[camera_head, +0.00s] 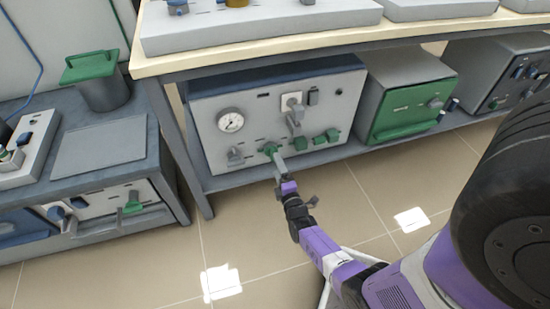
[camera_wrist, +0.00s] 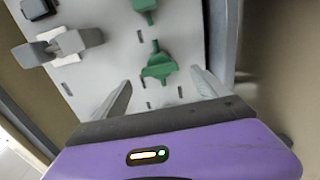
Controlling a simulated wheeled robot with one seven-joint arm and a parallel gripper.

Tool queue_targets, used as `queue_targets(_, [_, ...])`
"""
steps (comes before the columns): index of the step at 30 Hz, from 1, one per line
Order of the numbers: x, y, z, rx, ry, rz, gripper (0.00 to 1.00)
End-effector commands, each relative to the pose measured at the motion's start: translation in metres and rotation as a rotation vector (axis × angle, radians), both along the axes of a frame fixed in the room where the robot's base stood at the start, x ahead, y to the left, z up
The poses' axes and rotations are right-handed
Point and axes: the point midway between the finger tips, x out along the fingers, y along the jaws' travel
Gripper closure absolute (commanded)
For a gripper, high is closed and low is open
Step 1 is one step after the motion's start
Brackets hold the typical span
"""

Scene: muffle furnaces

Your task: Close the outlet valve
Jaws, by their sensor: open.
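The furnace unit (camera_head: 208,115) under the bench has a pale front panel with a gauge and several green handles. The leftmost green valve handle (camera_head: 270,148) is right at my gripper (camera_head: 278,167). In the wrist view this green valve handle (camera_wrist: 159,67) lies ahead of and roughly between the two grey fingertips of my gripper (camera_wrist: 164,86). The fingers are apart and empty; contact with the handle cannot be told. Another green handle (camera_wrist: 145,8) shows farther along the panel. Labels are too small to read, so which one is the outlet valve cannot be told.
A grey lever on a white plate (camera_wrist: 70,43) sticks out beside the valve, also in the head view (camera_head: 294,118). A round gauge (camera_head: 231,120) is above left. A green-fronted box (camera_head: 405,115) stands to the right. The bench top (camera_head: 260,52) overhangs. The floor in front is clear.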

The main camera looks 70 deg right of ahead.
Motion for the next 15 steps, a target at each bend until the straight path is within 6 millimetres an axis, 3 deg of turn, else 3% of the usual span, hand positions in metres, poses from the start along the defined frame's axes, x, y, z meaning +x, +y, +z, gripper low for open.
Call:
queue_targets(6, [-0.015,0.018,0.001,0.001,0.001,0.001,0.16])
queue_targets(15, [-0.017,0.02,0.0,-0.001,-0.001,0.0,0.16])
